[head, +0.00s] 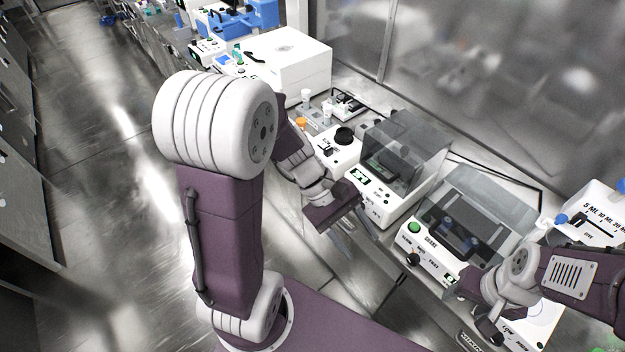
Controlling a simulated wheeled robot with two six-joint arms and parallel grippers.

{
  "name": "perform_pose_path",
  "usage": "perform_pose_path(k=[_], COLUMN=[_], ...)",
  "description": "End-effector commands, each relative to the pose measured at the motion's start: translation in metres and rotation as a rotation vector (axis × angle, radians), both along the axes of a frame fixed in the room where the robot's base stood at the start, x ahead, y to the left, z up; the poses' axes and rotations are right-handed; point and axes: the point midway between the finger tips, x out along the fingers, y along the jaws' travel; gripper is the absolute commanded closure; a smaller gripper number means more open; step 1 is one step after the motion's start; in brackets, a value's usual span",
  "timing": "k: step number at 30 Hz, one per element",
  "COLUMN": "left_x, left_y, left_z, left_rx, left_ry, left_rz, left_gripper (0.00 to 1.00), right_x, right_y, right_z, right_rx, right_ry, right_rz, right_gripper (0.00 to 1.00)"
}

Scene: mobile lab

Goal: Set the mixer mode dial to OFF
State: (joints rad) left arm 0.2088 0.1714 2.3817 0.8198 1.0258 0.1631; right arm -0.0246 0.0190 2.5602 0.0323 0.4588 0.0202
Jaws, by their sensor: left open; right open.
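A white mixer (334,160) with a round black top cup (344,136) stands on the bench near the picture's centre. A small black dial (327,153) shows on its front face, with tiny lettering beside it. The lettering and the dial's setting are too small to read. My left gripper (352,238) is open and empty, fingers pointing down, in front of the bench and below the mixer in the picture. It is apart from the dial. My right gripper (474,286) is at the lower right, by the shaker; its fingertips are hard to make out.
Right of the mixer stands a white unit with a clear lid (405,145) and green display. Further right is a lidded shaker (475,215) with a green button and black knob (412,259). A large white box (290,65) stands behind left. Open floor (90,190) lies left.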

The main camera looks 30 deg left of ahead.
Motion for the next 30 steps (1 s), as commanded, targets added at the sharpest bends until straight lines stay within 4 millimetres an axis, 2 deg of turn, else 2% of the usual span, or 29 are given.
perform_pose_path(k=[1, 5, 8, 9, 11, 12, 15, 18, 21, 25, 30], left_x=[0.014, 0.062, 0.111, 0.13, 0.154, 0.165, 0.175, 0.171, 0.166, 0.163, 0.169], left_y=[-0.002, 0.005, 0.038, 0.06, 0.102, 0.133, 0.205, 0.253, 0.28, 0.292, 0.289], left_z=[-0.02, -0.036, -0.058, -0.071, -0.09, -0.105, -0.139, -0.162, -0.174, -0.177, -0.175], left_rx=[-0.07, -0.289, -0.49, -0.573, -0.688, -0.753, -0.868, -0.921, -0.944, -0.953, -0.953], left_ry=[0.022, 0.057, 0.044, 0.028, -0.011, -0.043, -0.119, -0.171, -0.2, -0.213, -0.213], left_rz=[0.088, 0.34, 0.575, 0.675, 0.822, 0.912, 1.1, 1.219, 1.284, 1.314, 1.313], left_gripper=[0.48, 0.48, 0.48, 0.48, 0.48, 0.48, 0.48, 0.48, 0.48, 0.48, 0.48], right_x=[0.0, 0.0, 0.0, 0.0, 0.0, 0.0, 0.0, 0.0, 0.001, 0.001, 0.001], right_y=[0.0, 0.0, 0.001, 0.001, 0.001, 0.001, 0.001, 0.002, 0.002, 0.002, 0.002], right_z=[-0.029, -0.077, -0.129, -0.153, -0.188, -0.209, -0.253, -0.277, -0.287, -0.288, -0.288], right_rx=[0.0, 0.0, 0.0, 0.0, 0.0, 0.0, 0.0, 0.0, 0.0, 0.0, 0.0], right_ry=[0.0, 0.0, 0.0, 0.0, 0.0, 0.0, 0.001, 0.0, 0.0, -0.001, -0.001], right_rz=[0.0, 0.0, 0.0, 0.0, 0.0, 0.0, 0.0, 0.0, 0.0, 0.0, 0.0], right_gripper=[0.44, 0.44, 0.44, 0.44, 0.44, 0.44, 0.44, 0.44, 0.44, 0.44, 0.44])
